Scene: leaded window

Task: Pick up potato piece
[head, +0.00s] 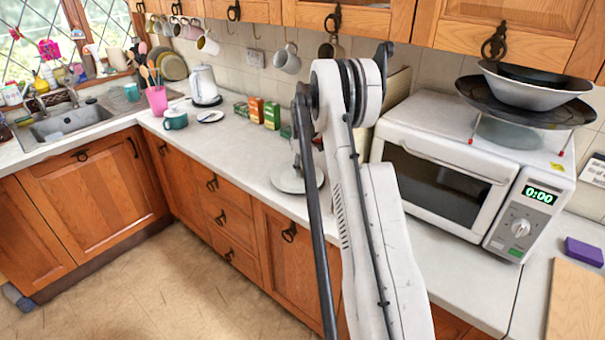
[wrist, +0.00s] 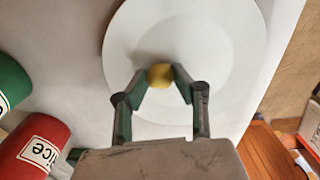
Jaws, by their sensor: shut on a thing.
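The potato piece (wrist: 160,75) is a small yellow rounded lump in the wrist view, over a white round plate (wrist: 225,60). My gripper (wrist: 160,80) has its two fingertips closed on either side of the potato piece. I cannot tell whether the piece is touching the plate or lifted a little above it. In the head view the plate (head: 290,182) is on the counter, partly behind my arm. My gripper and the potato piece are hidden or too small to make out in the head view.
In the wrist view a red container (wrist: 35,145) with a label and a green container (wrist: 10,85) stand left of the plate. The counter edge is at the right. A white microwave (head: 450,160) stands right of my arm. Small boxes (head: 256,110) stand along the wall.

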